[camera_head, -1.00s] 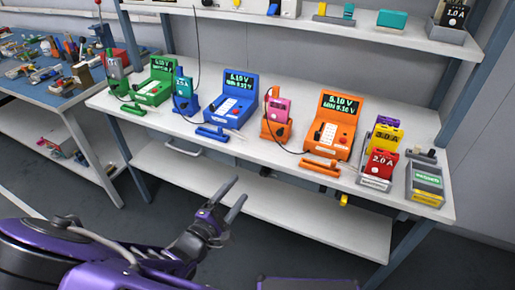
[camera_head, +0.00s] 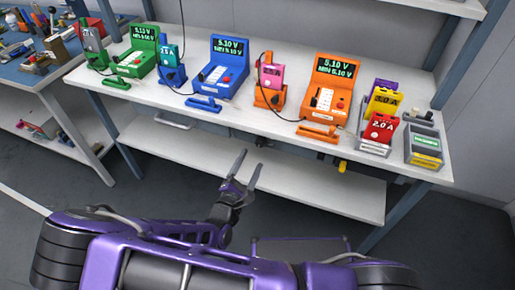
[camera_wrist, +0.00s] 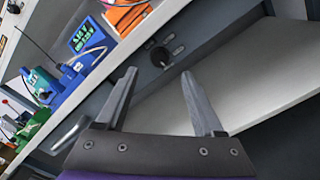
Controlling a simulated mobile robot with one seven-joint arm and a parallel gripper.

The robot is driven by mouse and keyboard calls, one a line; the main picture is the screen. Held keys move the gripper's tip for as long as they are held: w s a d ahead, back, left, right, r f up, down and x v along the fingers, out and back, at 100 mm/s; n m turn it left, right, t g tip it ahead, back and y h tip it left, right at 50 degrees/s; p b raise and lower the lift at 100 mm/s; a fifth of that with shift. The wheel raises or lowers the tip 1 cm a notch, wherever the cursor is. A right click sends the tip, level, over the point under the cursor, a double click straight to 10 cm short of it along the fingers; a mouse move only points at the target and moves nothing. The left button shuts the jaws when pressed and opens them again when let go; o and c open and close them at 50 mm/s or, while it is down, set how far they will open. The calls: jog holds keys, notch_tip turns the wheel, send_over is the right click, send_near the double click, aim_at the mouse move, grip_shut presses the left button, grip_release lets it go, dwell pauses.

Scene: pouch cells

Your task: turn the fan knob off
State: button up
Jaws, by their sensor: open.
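A round black knob (camera_wrist: 160,56) sits on a dark grey panel under the bench top in the wrist view, with small labels or marks around it. I take it for the fan knob; its setting is too small to read. In the head view a small dark knob shape (camera_head: 261,141) shows just below the bench's front edge. My gripper (camera_head: 250,160) is open and empty, in front of the bench and below its top. In the wrist view its two fingers (camera_wrist: 158,73) point toward the panel, with the knob between and beyond the tips, apart from them.
The white bench top (camera_head: 222,122) carries green, blue (camera_head: 224,70) and orange (camera_head: 330,90) testers with holders, and a red pouch cell (camera_head: 380,129). A white lower shelf (camera_head: 300,185) lies below. A handle (camera_head: 172,122) and a yellow item (camera_head: 342,166) hang under the top.

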aim_at(259, 144)
jog(key=x, duration=0.6)
jog(key=shift+w+b, duration=0.3)
jog(key=shift+w, duration=0.05)
grip_shut()
